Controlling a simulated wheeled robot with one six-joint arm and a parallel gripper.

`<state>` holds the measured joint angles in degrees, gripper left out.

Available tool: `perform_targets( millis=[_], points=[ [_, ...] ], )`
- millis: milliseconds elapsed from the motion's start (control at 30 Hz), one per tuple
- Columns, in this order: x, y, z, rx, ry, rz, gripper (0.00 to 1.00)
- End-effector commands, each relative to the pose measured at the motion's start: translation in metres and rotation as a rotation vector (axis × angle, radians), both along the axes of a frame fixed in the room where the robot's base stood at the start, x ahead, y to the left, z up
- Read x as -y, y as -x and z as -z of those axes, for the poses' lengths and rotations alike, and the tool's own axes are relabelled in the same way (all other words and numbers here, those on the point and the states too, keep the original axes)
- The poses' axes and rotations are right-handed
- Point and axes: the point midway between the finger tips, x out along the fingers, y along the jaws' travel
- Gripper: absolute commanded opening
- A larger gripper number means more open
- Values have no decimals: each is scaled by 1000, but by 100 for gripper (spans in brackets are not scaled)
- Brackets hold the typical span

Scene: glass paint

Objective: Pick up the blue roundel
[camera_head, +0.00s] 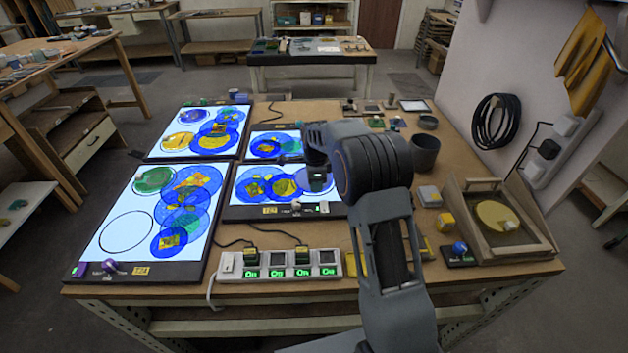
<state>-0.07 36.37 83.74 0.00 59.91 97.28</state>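Several blue translucent roundels lie on lit panels, and I cannot tell which one the task means. Overlapping blue discs (207,180) run down the right side of the front left panel (68,272). More blue discs (232,116) lie on the back left panel. Others lie on the middle front panel, such as the one at its left (243,188), and on the middle back panel (262,146). My gripper (317,184) hangs over the right part of the middle front panel, partly hidden by my wrist. Its fingers are too small to read, and I see no roundel clearly held.
A power strip (230,268) with lit "On" displays lies along the front edge, with cables behind it. A dark cup (425,153), a yellow block (445,222) and a wooden tray (530,247) stand to the right. An empty black ring outline (101,245) marks the front left panel.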

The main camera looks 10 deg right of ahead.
Motion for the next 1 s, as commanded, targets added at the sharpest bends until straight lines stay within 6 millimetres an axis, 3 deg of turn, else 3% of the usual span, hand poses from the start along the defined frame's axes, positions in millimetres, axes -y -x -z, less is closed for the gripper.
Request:
perform_targets(
  millis=[267,733,1000],
  points=[
    [0,0,0,0,0,0,0],
    [0,-1,-5,3,0,0,0],
    [-1,4,-38,5,0,0,0]
  ],
)
